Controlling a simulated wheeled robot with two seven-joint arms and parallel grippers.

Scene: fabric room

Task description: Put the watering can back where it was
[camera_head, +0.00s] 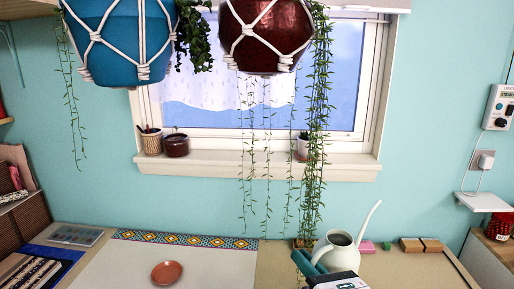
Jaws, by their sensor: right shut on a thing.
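The pale grey-green watering can (344,250) is at the lower right of the middle in the head view, upright, with its open top showing and its long spout rising to the right. My right gripper (318,268) is at the left and near side of the can, shut on it. The white and black body of the gripper hides the can's lower near part, so I cannot tell whether its base touches the table. My left gripper is not in view.
The table (400,272) bears a terracotta saucer (167,272) on a pale mat (225,264), wooden blocks (421,245) and a pink block (367,247). Blue (118,40) and dark red (266,35) hanging pots are overhead. Trailing vines (316,150) hang behind the can.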

